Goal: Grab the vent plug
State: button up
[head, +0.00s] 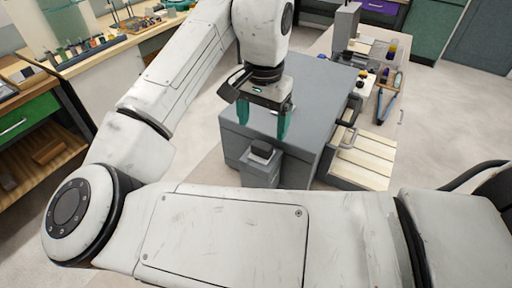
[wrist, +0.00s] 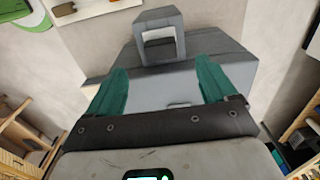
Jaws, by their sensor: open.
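My gripper (head: 264,124) is open, with its two green fingers pointing down in front of the large grey box (head: 228,112). A small dark block (head: 262,151), possibly the vent plug, sits on a grey housing (head: 260,170) at the near side of the box, just below the fingers in the picture. Nothing shows between the fingers. In the wrist view my gripper (wrist: 165,88) is spread over the grey box (wrist: 215,72). A grey frame-like part (wrist: 146,24) with a pale opening stands beyond the fingertips. I cannot clearly tell the plug there.
Pale slatted boards (head: 365,158) and metal handles are at the box's right side. A bench with small items (head: 397,50) stands behind right. A bench with bottles (head: 75,48) stands at the left, above a green drawer (head: 28,115). Bare floor (head: 455,125) is at right.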

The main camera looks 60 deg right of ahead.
aim_at(262, 145)
jog(key=shift+w+d+f+p, duration=0.1)
jog(key=shift+f+p, duration=0.75)
jog(key=shift+f, duration=3.15)
jog(key=shift+c, duration=0.3)
jog(key=c, duration=1.1)
